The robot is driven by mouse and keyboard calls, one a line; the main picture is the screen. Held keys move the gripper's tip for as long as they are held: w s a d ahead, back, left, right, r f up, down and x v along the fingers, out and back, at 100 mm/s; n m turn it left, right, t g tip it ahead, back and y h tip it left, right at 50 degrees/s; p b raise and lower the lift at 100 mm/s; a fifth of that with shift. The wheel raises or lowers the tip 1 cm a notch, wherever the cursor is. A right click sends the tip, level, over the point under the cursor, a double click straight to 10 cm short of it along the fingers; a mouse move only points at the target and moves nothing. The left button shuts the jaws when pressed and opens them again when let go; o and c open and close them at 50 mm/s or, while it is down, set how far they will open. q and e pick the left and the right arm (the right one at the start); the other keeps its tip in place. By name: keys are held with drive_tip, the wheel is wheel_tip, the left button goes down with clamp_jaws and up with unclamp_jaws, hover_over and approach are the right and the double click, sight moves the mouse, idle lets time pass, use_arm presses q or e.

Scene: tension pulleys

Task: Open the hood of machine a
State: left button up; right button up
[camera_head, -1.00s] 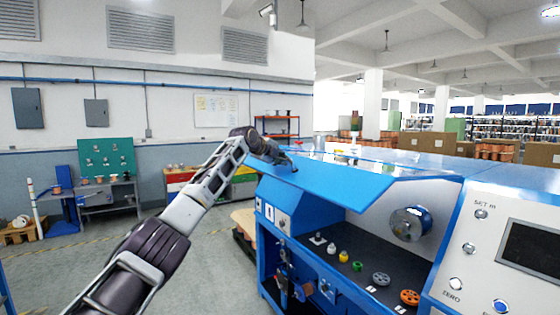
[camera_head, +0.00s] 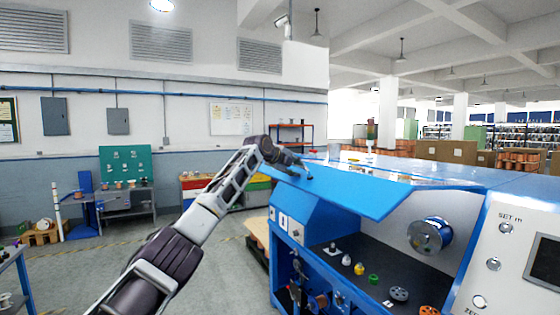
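The hood (camera_head: 345,190) of the blue machine is a flat blue panel, raised and tilted over the work bay. The bay below is open to view. My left arm reaches up from the bottom, and its gripper (camera_head: 306,172) is at the far left part of the hood, at or just above its upper face. The fingers are small and dark there, so I cannot tell whether they are open or touching the panel. My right gripper is not in view.
A white control panel (camera_head: 510,255) stands at the right. The floor at left is clear before a workbench (camera_head: 128,206).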

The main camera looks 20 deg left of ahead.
use_arm(q)
drive_tip(key=v, duration=1.1)
drive_tip(key=shift+s, duration=0.15)
idle(0.4)
drive_tip(key=shift+c, duration=0.4)
drive_tip(key=shift+f, duration=0.1)
drive_tip(key=c, duration=0.5)
drive_tip(key=shift+d+f+b, duration=0.1)
drive_tip(key=shift+f+b, duration=0.1)
drive_tip(key=shift+b, duration=0.15)
clamp_jaws()
drive_tip(key=s+d+r+n+h+b, duration=0.3)
drive_tip(key=s+d+r+n+h, duration=0.4)
drive_tip(key=s+d+r+n, duration=0.6)
drive_tip(key=s+d+n, duration=0.2)
drive_tip(key=s, duration=0.1)
drive_tip(key=shift+s+r+t+h+b, duration=0.2)
drive_tip(key=shift+r+t+h+b, duration=0.1)
drive_tip(key=shift+t+b, duration=0.1)
